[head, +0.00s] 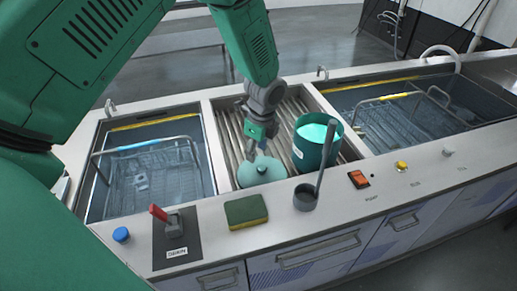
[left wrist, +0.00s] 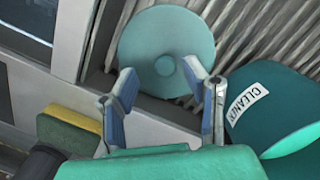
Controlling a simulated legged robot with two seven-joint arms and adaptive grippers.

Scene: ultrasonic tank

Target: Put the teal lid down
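The teal lid (head: 262,172), a round disc with a knob in its middle, lies on the slatted rack near its front left corner. It also shows in the left wrist view (left wrist: 140,50), with its knob near the fingertips. My left gripper (head: 257,149) is right above the lid. In the left wrist view its two fingers (left wrist: 164,82) are spread apart with a gap on both sides of the knob, and they hold nothing. The teal canister (head: 309,152) stands uncovered on the rack right of the lid, with bright turquoise contents. My right gripper is not in view.
The slatted rack (head: 232,125) lies between two water-filled tanks with wire baskets (head: 150,170) (head: 400,115). A dark dipper (head: 306,198) with a long handle stands in front of the canister. A green-yellow sponge (head: 246,211) and a red-handled drain lever (head: 160,214) are on the front ledge.

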